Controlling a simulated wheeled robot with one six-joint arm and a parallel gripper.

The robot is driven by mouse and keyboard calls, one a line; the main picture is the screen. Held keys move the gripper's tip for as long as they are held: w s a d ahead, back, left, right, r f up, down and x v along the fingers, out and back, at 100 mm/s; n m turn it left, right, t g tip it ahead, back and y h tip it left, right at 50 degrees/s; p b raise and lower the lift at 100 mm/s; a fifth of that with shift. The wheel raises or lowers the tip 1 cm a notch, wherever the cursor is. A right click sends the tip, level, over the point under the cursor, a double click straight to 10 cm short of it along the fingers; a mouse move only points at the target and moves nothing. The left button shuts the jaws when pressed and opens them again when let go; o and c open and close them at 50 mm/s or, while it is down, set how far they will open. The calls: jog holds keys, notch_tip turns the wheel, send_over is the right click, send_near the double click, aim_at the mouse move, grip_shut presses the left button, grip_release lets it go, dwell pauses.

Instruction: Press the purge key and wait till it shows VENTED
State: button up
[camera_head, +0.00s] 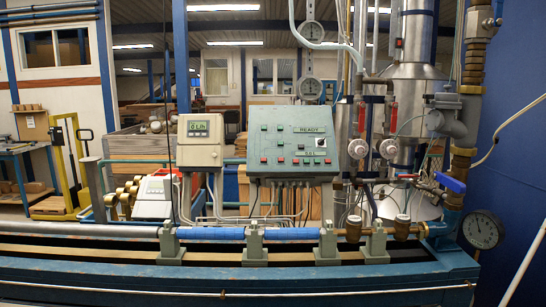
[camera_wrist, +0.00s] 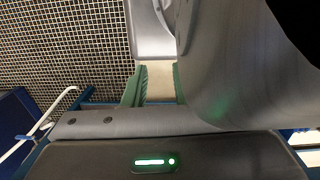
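A grey-green control panel (camera_head: 255,173) stands at the middle of the head view with rows of small green and red keys. I cannot tell which key is the purge key, as the labels are too small. My gripper (camera_wrist: 158,86) shows only in the wrist view, with its two green fingers apart and nothing seen between them. The panel is not recognisable in the wrist view, so I cannot tell how far the gripper is from it.
A cream meter box (camera_head: 200,154) reading 0 L/h stands left of the panel. A blue pipe (camera_head: 290,234) in grey clamps runs along the bench (camera_head: 120,272) in front. Gauges, valves and a steel vessel (camera_head: 415,75) crowd the right. A dark grid surface (camera_wrist: 70,45) fills the wrist view's upper left.

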jog(key=shift+w, duration=0.1)
grip_shut()
dwell(1.3)
